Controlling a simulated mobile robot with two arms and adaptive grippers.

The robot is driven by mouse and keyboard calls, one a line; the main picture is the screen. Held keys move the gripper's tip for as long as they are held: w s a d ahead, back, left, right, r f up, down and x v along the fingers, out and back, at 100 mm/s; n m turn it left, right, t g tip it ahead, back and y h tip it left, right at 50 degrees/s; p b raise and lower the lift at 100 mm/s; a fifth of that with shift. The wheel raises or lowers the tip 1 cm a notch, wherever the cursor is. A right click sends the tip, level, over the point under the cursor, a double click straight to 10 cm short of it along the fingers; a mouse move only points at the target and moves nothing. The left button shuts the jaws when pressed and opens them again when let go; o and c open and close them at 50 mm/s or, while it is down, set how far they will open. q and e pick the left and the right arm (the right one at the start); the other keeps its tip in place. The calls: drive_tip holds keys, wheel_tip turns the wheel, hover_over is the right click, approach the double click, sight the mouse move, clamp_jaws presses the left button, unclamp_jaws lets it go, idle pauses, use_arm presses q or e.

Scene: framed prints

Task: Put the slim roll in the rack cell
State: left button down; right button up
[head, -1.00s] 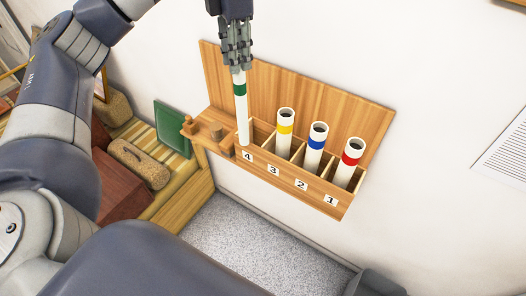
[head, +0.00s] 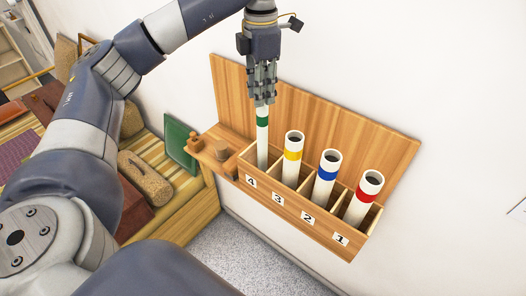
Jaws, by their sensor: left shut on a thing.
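The slim roll (head: 262,145) is a thin white tube with a green band near its top. My left gripper (head: 263,101) is shut on its upper end, pointing down, and holds it nearly upright. The roll's lower end shows within the opening of the cell labelled 4, the leftmost one of the wooden rack (head: 292,212). I cannot tell whether it touches the cell floor. The other cells hold thicker white rolls: a yellow-banded roll (head: 292,156) in 3, a blue-banded roll (head: 327,174) in 2 and a red-banded roll (head: 363,196) in 1. My right gripper is not in view.
The rack's tall wooden back panel (head: 320,115) stands against the white wall. A small wooden shelf with pegs (head: 222,150) adjoins its left end. A green panel (head: 181,147) and a cork-like roll (head: 144,177) are on a striped bench at left. Grey floor (head: 235,235) lies below.

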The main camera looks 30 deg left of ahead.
sight(261, 118)
use_arm(q)
wheel_tip(261, 118, down, 8)
drive_tip(key=p, duration=0.2)
drive_tip(key=shift+f+p, duration=0.1)
drive_tip(key=shift+p, duration=0.2)
drive_tip(key=shift+a, duration=0.1)
drive_tip(key=shift+f, duration=0.1)
drive_tip(key=c, duration=1.8)
unclamp_jaws()
drive_tip(key=shift+f, duration=0.1)
drive_tip(key=o, duration=0.4)
drive_tip(key=shift+o, duration=0.2)
